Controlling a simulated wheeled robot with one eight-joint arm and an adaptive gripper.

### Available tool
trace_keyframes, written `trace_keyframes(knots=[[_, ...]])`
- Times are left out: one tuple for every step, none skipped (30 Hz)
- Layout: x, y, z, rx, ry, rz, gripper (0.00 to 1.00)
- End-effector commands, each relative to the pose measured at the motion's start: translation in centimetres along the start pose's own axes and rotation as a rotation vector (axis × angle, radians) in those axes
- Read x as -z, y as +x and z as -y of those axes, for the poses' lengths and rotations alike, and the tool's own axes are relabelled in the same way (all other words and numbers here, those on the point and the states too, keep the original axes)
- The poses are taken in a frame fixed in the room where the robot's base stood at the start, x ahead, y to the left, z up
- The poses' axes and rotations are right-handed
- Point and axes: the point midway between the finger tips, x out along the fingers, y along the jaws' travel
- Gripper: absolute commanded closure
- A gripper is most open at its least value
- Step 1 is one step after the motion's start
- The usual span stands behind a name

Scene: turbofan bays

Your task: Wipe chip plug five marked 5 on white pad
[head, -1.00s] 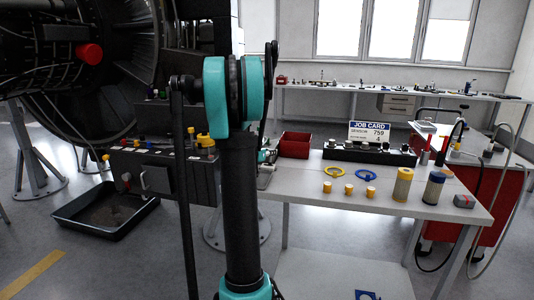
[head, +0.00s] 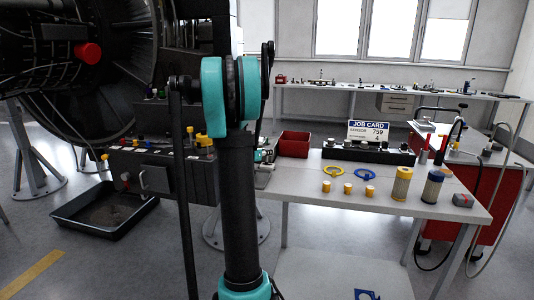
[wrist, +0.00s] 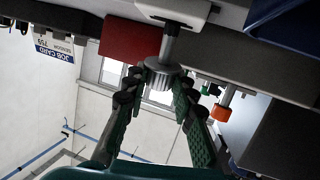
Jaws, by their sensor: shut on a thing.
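In the wrist view my gripper (wrist: 159,80) is shut on a grey plug with a ribbed round head (wrist: 158,88). The plug's bare metal shank (wrist: 170,46) runs from the head to a pale, rounded piece (wrist: 174,12) at the top of the view. I cannot tell whether the two touch, or whether that piece is the white pad. No number 5 is readable on the plug. In the head view my own arm hides most of the gripper; only a small part shows beside the workbench's left end.
The workbench (head: 420,208) holds a red bin (head: 293,144), a job card (head: 368,131), yellow and blue rings, several small orange-and-white cylinders and two taller canisters. In the wrist view, an orange-capped part (wrist: 222,108) hangs right of my gripper. A black tray (head: 105,205) is on the floor.

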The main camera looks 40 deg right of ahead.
Motion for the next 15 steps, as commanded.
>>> trace_keyframes(knots=[[0.0,-0.1,0.2,0.001,0.0,0.0,1.0],[0.0,-0.1,0.4,0.001,0.0,0.0,1.0],[-0.1,-0.1,0.5,0.001,0.0,0.0,1.0],[-0.1,-0.1,0.7,0.0,0.0,0.0,1.0],[-0.1,-0.2,0.8,0.001,0.0,0.0,1.0],[-0.1,-0.2,1.0,0.001,0.0,0.0,1.0],[-0.1,-0.2,1.1,0.001,0.001,0.0,1.0],[-0.1,-0.2,1.2,0.001,0.001,0.0,1.0],[-0.1,-0.3,1.3,0.001,0.001,0.0,1.0],[-0.1,-0.3,1.4,0.001,0.002,0.0,1.0],[-0.2,-0.3,1.4,0.001,0.002,0.0,1.0],[-0.2,-0.3,1.4,0.001,0.002,0.0,1.0],[-0.2,-0.3,1.4,0.001,0.002,0.0,1.0],[-0.2,-0.3,1.3,0.001,0.003,0.001,1.0],[-0.1,-0.2,1.2,0.001,0.003,0.001,1.0]])
